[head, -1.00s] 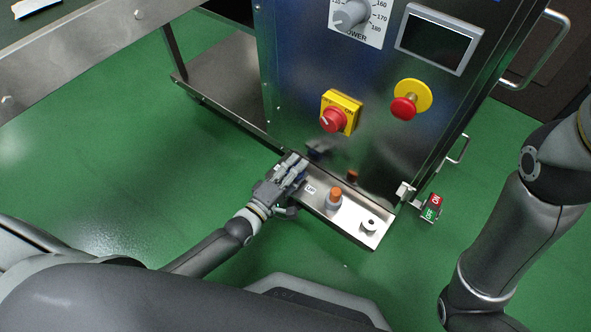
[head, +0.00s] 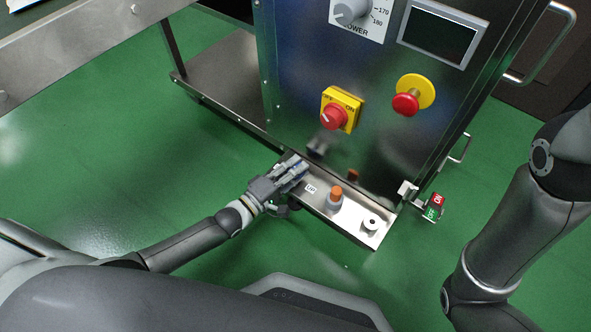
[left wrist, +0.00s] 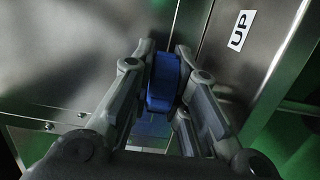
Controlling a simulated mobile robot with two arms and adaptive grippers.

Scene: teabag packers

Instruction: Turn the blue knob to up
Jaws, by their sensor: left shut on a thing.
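The blue knob (left wrist: 163,82) shows in the left wrist view between the two fingers of my left gripper (left wrist: 165,55), which is shut on it. In the head view my left gripper (head: 298,170) is at the left end of the metal ledge and mostly hides the knob. A white "UP" label (left wrist: 240,31) is on the metal beside the knob, to its right in the wrist view; it also shows in the head view (head: 310,188). The direction the knob points is hard to tell. My right gripper is not in view; only its arm shows at the right.
Above are a red rotary switch (head: 334,117) and a red emergency button (head: 406,104). A green-red switch (head: 434,206) is at the right. Green floor is clear in front.

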